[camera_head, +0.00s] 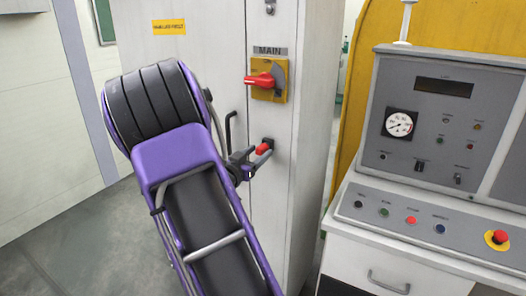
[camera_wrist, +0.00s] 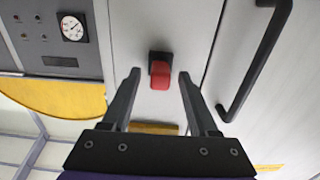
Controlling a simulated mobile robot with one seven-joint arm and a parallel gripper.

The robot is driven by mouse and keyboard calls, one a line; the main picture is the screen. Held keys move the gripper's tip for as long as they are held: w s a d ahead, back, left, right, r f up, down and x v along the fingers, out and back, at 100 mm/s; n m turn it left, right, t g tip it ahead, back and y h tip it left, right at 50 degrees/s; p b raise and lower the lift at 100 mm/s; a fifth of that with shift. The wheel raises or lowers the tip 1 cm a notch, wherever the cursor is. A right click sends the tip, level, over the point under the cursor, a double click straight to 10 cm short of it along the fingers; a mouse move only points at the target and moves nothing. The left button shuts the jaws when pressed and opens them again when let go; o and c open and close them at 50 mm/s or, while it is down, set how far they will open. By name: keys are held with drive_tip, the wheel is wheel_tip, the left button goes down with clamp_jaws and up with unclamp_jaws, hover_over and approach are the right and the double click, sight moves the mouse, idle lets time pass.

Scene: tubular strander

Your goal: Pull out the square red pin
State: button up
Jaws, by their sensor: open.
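The square red pin (camera_head: 263,149) sticks out of a black mount (camera_head: 267,142) on the edge of the white cabinet, below the MAIN switch. In the wrist view the red pin (camera_wrist: 161,76) lies between the two finger lines, with its dark mount (camera_wrist: 160,57) just beyond it. My gripper (camera_head: 249,162) is open right beside the pin in the head view. The tips of my gripper (camera_wrist: 159,77) flank the pin in the wrist view, with a gap on each side. I cannot tell how deep the pin sits between them.
A red rotary switch (camera_head: 262,80) on a yellow plate sits above the pin. A black door handle (camera_head: 229,130) is close to my gripper; this handle (camera_wrist: 258,65) runs along the right of the wrist view. A control console (camera_head: 430,130) stands to the right.

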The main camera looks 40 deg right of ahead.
sight(258, 152)
drive_tip(key=shift+x, duration=1.1)
idle(0.4)
clamp_jaws()
drive_tip(key=shift+a, duration=0.1)
idle(1.2)
drive_tip(key=shift+p+v, duration=0.3)
drive_tip(key=shift+v, duration=2.65)
